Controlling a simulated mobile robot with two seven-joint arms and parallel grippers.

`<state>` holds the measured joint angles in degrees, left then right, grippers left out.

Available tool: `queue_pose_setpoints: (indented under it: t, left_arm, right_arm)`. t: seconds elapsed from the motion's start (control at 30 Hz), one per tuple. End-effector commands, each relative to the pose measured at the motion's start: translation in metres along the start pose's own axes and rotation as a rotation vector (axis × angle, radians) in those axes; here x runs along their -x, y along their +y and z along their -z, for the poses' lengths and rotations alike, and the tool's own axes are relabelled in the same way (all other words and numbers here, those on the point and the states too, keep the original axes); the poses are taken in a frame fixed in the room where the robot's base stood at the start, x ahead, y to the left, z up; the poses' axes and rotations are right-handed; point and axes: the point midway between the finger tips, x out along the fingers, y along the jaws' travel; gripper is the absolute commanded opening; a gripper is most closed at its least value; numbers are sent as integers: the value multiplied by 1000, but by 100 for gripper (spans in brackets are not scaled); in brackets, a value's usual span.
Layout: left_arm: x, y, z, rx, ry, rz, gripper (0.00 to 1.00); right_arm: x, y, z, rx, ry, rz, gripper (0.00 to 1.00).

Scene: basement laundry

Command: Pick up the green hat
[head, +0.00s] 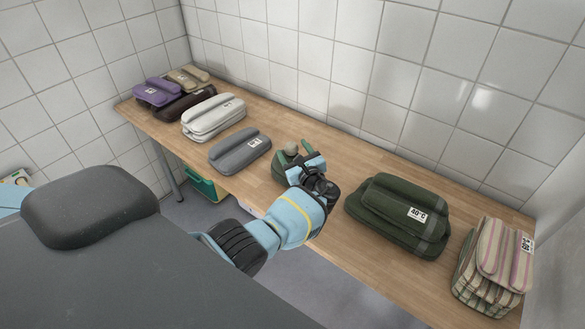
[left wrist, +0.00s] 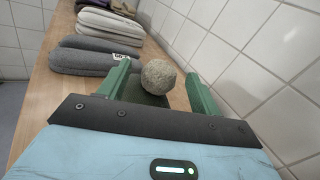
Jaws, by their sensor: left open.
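The green hat shows mainly as a round grey pompom (head: 291,149) on the wooden table, with a dark green body mostly hidden by my gripper. In the left wrist view the pompom (left wrist: 158,75) stands between the fingers, with a dark green patch of the hat below it. My left gripper (head: 293,152) is open, its two green fingers on either side of the hat. I cannot tell whether the fingers touch it. My right gripper is in neither view.
On the wooden table (head: 330,225), a folded grey textile (head: 240,152) and a white stack (head: 213,118) lie left, with purple and brown ones beyond. A dark green folded stack (head: 395,220) and a striped stack (head: 492,268) lie right. A tiled wall runs behind.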

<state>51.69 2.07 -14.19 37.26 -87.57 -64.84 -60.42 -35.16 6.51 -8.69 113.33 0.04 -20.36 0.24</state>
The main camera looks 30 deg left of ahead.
Motion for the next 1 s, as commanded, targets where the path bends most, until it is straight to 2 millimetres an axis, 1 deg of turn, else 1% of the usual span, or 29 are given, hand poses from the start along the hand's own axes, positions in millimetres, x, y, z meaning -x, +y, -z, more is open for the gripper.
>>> queue_pose_setpoints:
  t: [0.03, 0.2, 0.43, 0.47, 0.87, 0.9, 1.0]
  left_arm:
    - [-7, 2, 4, -6, 1, -1, 64]
    - [-21, 1, 3, -3, 2, 0, 64]
    - [-22, 0, 1, -1, 1, 1, 64]
    - [-22, 0, 1, -1, 1, 1, 63]
    - [-22, 0, 1, -1, 1, 1, 10]
    - [-22, 0, 1, -1, 1, 1, 8]
    - [-22, 0, 1, -1, 1, 1, 8]
  right_arm:
    - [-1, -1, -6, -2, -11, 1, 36]
    - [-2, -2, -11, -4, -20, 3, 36]
    - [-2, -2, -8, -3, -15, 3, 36]
    - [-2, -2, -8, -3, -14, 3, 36]
    - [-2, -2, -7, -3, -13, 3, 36]
    - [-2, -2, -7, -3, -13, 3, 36]
    - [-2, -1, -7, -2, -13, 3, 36]
